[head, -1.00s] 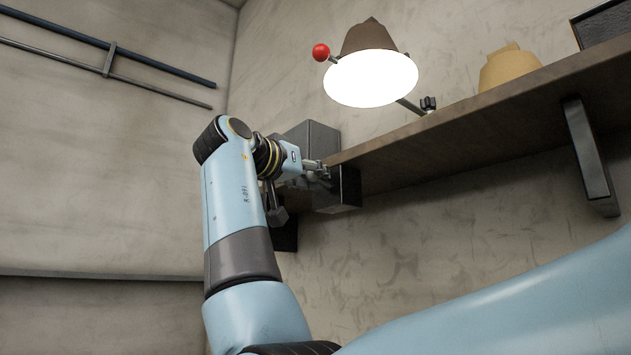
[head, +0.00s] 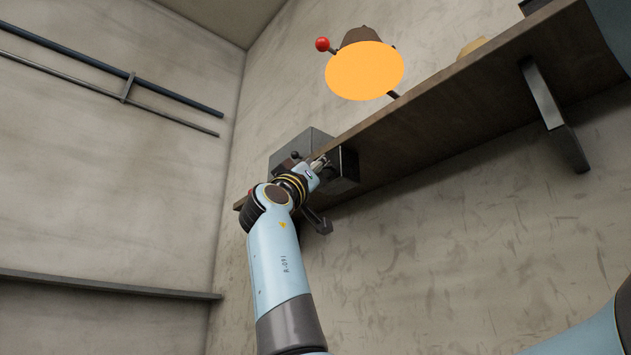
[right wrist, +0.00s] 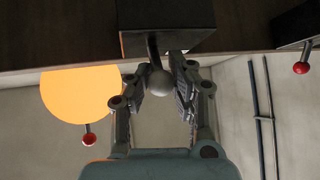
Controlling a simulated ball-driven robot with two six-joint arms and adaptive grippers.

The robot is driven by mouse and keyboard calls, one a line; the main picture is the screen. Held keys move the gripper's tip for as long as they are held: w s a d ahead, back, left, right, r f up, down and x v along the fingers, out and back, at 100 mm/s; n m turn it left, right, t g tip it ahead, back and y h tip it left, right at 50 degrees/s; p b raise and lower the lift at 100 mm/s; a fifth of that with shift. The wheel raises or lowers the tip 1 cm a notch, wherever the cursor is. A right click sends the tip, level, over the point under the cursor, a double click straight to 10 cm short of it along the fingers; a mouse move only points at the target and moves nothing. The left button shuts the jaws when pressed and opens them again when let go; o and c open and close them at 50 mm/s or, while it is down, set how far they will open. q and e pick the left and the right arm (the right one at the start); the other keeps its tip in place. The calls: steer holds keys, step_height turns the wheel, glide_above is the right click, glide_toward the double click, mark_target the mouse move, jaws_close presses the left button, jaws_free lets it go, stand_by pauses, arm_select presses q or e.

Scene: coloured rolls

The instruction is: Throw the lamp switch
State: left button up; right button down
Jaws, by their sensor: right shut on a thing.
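The lamp (head: 364,70) stands above the shelf, its round face glowing orange; it also shows in the right wrist view (right wrist: 72,92). A red ball (head: 322,44) sticks out beside its shade. My right gripper (head: 321,163) is at a dark box (head: 346,172) on the shelf's edge. In the right wrist view, the lever with a grey ball (right wrist: 160,83) comes from this box (right wrist: 165,22). The fingers of my right gripper (right wrist: 160,70) are closed on either side of the lever. My left gripper is not in view.
The wooden shelf (head: 450,115) runs along the wall on a dark bracket (head: 552,115). A yellowish object (head: 472,46) stands on it. Another red ball (right wrist: 301,68) shows on a second dark box at the right wrist view's right edge. Rails (head: 70,60) run along the left wall.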

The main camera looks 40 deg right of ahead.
steer(key=shift+w+f+n+t+b, duration=0.15)
steer(key=shift+f+n+t+b, duration=0.25)
steer(key=shift+f+t+b, duration=0.15)
steer(key=shift+r+t, duration=0.15)
steer(key=shift+t, duration=0.1)
steer(key=shift+r, duration=0.1)
steer(key=c, duration=1.1)
jaws_free()
steer(key=shift+c, duration=0.2)
steer(key=shift+o, duration=0.2)
steer(key=shift+r, duration=0.1)
steer(key=v, duration=1.2)
